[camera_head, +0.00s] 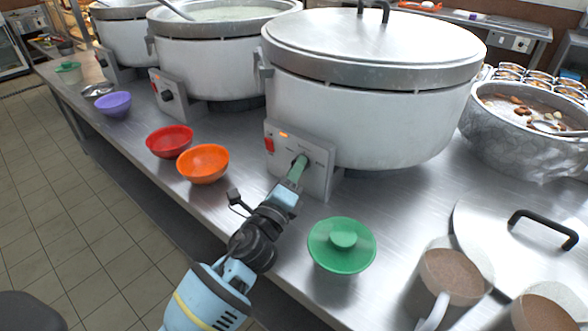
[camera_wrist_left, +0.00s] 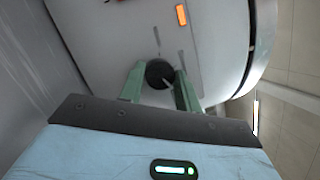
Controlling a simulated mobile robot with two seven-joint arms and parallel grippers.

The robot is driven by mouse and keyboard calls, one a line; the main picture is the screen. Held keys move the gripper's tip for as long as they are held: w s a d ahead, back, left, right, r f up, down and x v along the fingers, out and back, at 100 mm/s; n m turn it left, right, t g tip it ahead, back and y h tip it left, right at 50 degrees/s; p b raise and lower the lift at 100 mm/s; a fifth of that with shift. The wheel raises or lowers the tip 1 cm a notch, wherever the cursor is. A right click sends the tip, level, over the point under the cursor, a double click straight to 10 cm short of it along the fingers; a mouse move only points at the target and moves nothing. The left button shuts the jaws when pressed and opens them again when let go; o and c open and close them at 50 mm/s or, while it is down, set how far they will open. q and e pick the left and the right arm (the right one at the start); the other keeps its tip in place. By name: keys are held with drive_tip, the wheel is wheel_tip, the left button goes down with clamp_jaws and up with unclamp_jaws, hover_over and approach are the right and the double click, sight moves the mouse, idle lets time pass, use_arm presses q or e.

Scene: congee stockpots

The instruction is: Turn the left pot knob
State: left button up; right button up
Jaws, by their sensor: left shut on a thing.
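Three white stockpots stand in a row on the steel counter. The nearest pot (camera_head: 365,115) is lidded and has a grey control panel (camera_head: 318,170) on its front. My left gripper (camera_head: 300,163) reaches that panel and is shut on its black knob. In the left wrist view the round knob (camera_wrist_left: 159,73) sits between the two green fingers, with a pale mark on its face. In the head view the fingers mostly hide this knob. The middle pot (camera_head: 215,65) is open, with its own dark knob (camera_head: 167,96). The farthest pot (camera_head: 125,45) is at the left.
An orange bowl (camera_head: 203,164), a red bowl (camera_head: 169,141) and a purple bowl (camera_head: 113,104) lie along the counter's front edge. A green lidded bowl (camera_head: 342,246) is right of my left arm. Brown-filled cups (camera_head: 450,278) and a metal lid (camera_head: 500,235) stand at lower right.

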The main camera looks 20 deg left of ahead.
use_arm(q)
drive_tip(key=shift+r+n+g+y+p, duration=0.15)
drive_tip(key=shift+n+g+p, duration=0.5)
drive_tip(key=shift+n+p, duration=1.3)
drive_tip(key=shift+r+n+g+y+p, duration=0.15)
drive_tip(key=shift+n+g+p, duration=0.55)
drive_tip(key=shift+n+p, duration=1.25)
drive_tip(key=shift+r+n+g+y+p, duration=0.15)
drive_tip(key=shift+n+g+p, duration=0.5)
drive_tip(key=shift+n+p, duration=1.3)
use_arm(e)
drive_tip(key=w+r+t+b, duration=0.1)
drive_tip(key=w+r, duration=0.4)
drive_tip(key=r, duration=0.7)
drive_tip(key=shift+d+t, duration=0.35)
drive_tip(key=shift+t, duration=0.15)
use_arm(q)
drive_tip(key=shift+f+n, duration=0.1)
drive_tip(key=shift+n, duration=0.35)
use_arm(e)
drive_tip(key=shift+w+r, duration=0.1)
drive_tip(key=shift+w, duration=0.05)
use_arm(q)
drive_tip(key=o, duration=1)
use_arm(e)
drive_tip(key=shift+a, duration=0.15)
